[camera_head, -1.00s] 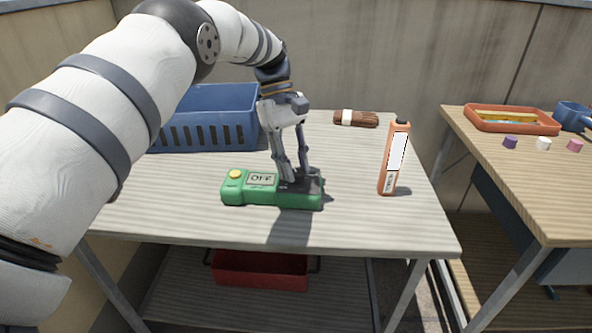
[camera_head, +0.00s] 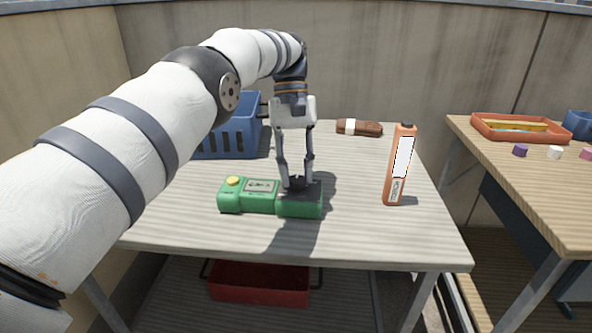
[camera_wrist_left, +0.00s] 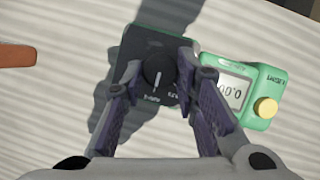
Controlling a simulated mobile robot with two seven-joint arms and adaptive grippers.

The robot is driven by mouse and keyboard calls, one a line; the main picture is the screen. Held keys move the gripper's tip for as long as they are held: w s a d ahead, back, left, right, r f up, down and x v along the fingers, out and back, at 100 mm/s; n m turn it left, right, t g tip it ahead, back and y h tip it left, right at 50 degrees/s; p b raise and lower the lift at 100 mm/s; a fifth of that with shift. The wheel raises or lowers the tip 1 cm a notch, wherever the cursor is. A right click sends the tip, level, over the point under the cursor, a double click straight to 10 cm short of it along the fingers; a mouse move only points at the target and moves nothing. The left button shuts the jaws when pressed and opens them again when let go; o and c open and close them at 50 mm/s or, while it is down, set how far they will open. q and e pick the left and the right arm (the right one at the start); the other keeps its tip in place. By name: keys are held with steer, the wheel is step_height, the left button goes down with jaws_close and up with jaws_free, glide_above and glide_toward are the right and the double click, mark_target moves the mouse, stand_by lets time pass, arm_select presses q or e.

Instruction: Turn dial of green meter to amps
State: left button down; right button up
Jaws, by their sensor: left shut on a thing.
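The green meter (camera_head: 248,200) lies flat on the near part of the striped table. It has a yellow button (camera_head: 233,181) at its left end and a small display (camera_head: 262,186). In the left wrist view the display (camera_wrist_left: 232,92) seems to read zeros. The black dial (camera_wrist_left: 158,74) sits on the meter's dark panel (camera_wrist_left: 150,42), its white pointer towards the bottom of that picture. Small labels near it are too blurred to read. My left gripper (camera_head: 296,184) points straight down, its fingers closed on both sides of the dial. My right gripper is out of view.
A brown roll (camera_head: 359,128) and a blue crate (camera_head: 228,138) are behind. A red bin (camera_head: 258,284) is below. A second table (camera_head: 540,190) at right holds an orange tray (camera_head: 482,131).

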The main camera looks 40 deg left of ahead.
arm_select(q)
steer(key=c, duration=1.2)
jaws_free()
steer(key=shift+c, duration=0.2)
